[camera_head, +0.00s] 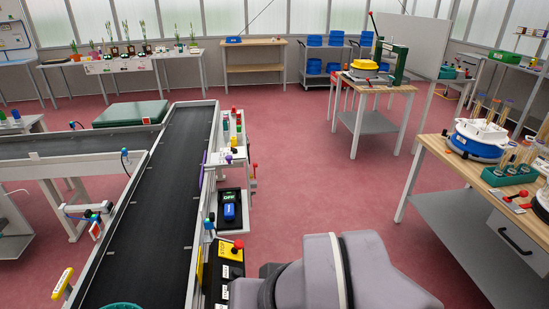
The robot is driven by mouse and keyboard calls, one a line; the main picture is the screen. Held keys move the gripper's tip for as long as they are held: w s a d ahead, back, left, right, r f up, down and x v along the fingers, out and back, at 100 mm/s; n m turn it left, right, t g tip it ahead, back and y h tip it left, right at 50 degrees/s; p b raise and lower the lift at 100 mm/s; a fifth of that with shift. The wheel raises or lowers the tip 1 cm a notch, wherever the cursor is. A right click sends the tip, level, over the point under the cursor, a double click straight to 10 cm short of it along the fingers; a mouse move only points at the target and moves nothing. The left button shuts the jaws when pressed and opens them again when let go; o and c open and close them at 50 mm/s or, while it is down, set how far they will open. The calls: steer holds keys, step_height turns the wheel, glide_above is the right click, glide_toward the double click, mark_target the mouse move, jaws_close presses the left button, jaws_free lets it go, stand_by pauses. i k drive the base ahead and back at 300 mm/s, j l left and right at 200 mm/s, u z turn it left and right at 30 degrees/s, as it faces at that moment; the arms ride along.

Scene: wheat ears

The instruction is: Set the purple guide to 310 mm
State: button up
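The purple guide (202,166) looks like a thin purple strip along the right side of the black conveyor belt (160,215). Only a short stretch of it shows, partly behind the side rail. A small purple knob (229,158) stands just right of it, on a pale bracket. I cannot read any scale or millimetre setting. My grey arm fills the bottom middle of the view, right of the conveyor. My gripper is not in view, so its state does not show.
A control box with a green display (229,196) and a blue switch (229,213) sits beside the belt. Nearer is a yellow box with a red button (238,244). A wooden table (433,146) stands right. Red floor (300,180) between is clear.

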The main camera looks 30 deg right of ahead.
mark_target(229, 158)
steer(key=z, duration=0.2)
steer(key=i+l, duration=0.1)
steer(key=l, duration=0.15)
steer(key=i+l, duration=0.65)
steer(key=i, duration=0.15)
steer(key=i+l+z, duration=0.1)
steer(key=i+l, duration=0.85)
steer(key=i, duration=0.3)
steer(key=i+j, duration=0.25)
steer(key=j, duration=0.15)
steer(key=i+j+z, duration=0.1)
steer(key=i+j, duration=0.15)
steer(key=j, duration=0.15)
